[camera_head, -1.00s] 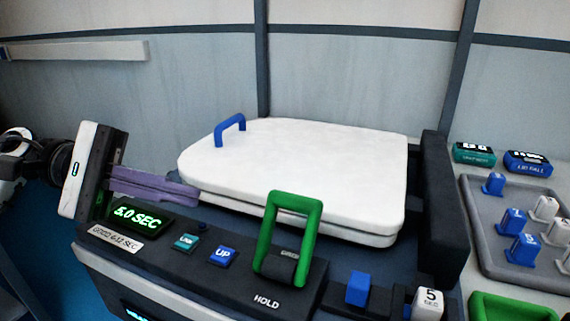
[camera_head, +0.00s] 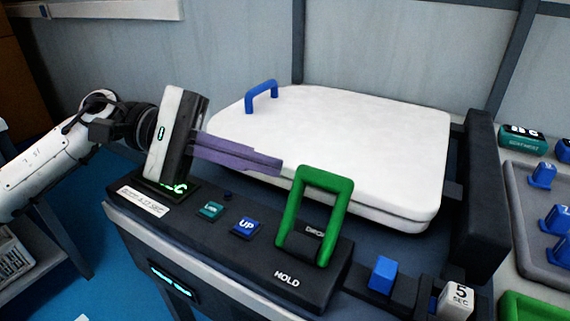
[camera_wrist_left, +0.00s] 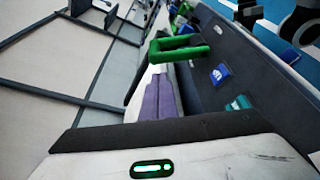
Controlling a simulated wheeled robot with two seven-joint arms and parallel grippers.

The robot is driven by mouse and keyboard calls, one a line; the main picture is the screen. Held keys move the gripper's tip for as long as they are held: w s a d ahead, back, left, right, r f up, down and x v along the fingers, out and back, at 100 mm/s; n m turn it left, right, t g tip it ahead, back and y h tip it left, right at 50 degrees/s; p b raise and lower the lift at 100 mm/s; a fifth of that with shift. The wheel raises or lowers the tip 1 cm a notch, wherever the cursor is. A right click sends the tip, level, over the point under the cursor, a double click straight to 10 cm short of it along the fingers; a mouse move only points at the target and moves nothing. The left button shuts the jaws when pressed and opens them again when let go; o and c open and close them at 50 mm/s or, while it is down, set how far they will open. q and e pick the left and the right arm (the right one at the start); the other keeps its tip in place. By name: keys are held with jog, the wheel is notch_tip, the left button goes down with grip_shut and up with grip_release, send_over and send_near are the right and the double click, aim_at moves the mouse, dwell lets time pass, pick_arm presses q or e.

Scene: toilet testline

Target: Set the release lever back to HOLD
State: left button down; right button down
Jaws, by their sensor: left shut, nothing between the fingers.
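The release lever is a green loop handle (camera_head: 290,218) standing up from the dark console (camera_head: 222,262), leaning slightly; the label HOLD is on the console in front of it, and a partly hidden label shows inside the loop. The green handle also shows in the left wrist view (camera_wrist_left: 180,49). My left gripper (camera_head: 280,166) has purple fingers, shut and empty, pointing right with tips just left of the loop's upper part. I cannot tell from the head view whether they touch it; in the wrist view the fingers (camera_wrist_left: 160,98) look apart from it. My right gripper is out of view.
A white lid (camera_head: 340,140) with a blue handle (camera_head: 261,90) lies behind the console. A blue UP button (camera_head: 246,227) and a teal button (camera_head: 210,210) sit left of the lever. A blue block (camera_head: 382,274) and a "5 SEC" block (camera_head: 456,299) stand to its right.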

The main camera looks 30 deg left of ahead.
pick_arm(q)
jog(key=shift+p+x, duration=0.3)
jog(key=shift+x, duration=1.65)
jog(key=shift+f+b, duration=0.15)
jog(key=shift+b, duration=0.55)
